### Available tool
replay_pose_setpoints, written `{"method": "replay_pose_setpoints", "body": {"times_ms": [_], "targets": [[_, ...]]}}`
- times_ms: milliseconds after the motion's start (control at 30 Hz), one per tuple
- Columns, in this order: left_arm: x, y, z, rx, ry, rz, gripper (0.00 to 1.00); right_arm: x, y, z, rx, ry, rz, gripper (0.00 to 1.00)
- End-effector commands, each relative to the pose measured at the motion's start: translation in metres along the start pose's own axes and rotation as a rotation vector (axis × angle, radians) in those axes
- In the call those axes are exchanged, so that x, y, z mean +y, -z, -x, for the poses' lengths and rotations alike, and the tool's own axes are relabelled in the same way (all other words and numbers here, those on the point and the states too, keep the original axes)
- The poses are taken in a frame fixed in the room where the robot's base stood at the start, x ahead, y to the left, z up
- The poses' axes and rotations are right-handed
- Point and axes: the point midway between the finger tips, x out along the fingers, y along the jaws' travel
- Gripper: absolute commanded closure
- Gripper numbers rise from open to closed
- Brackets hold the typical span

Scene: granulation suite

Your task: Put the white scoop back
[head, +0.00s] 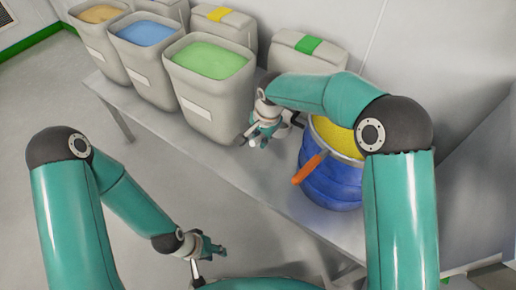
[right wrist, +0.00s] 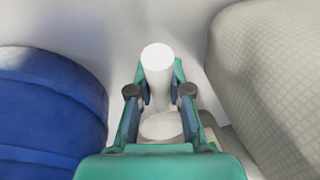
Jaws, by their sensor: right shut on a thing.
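The white scoop (right wrist: 158,66) is in the right wrist view, its pale round handle end toward the camera, between the fingers of my right gripper (right wrist: 160,95). My right gripper is shut on it. In the head view my right gripper (head: 264,132) is over the table between the green-powder bin (head: 205,100) and the blue drum (head: 330,185); only a small white part of the scoop shows there, the rest is hidden. My left gripper (head: 212,250) is low in front of the table, away from the scoop; its jaw opening cannot be made out.
Blue-powder (head: 146,55) and orange-powder (head: 100,30) bins stand further left. Bins with yellow and green lid patches are behind. The grey table (head: 215,165) is bare along its front.

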Motion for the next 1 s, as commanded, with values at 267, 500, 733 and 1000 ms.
{"method": "replay_pose_setpoints", "body": {"times_ms": [267,500,733,1000], "targets": [[-0.004,0.000,-0.011,0.000,0.000,0.000,0.62,0.009,-0.002,-0.044,-0.001,-0.002,-0.002,1.00],[-0.004,0.000,-0.010,0.000,0.000,0.000,0.62,0.010,-0.002,-0.046,-0.001,-0.001,-0.001,1.00],[-0.004,0.000,-0.011,0.000,0.000,0.000,0.62,0.010,-0.002,-0.046,-0.001,-0.002,-0.001,0.59],[-0.004,0.000,-0.011,0.000,0.000,0.000,0.62,0.010,-0.002,-0.046,-0.001,-0.002,-0.001,0.57]]}}
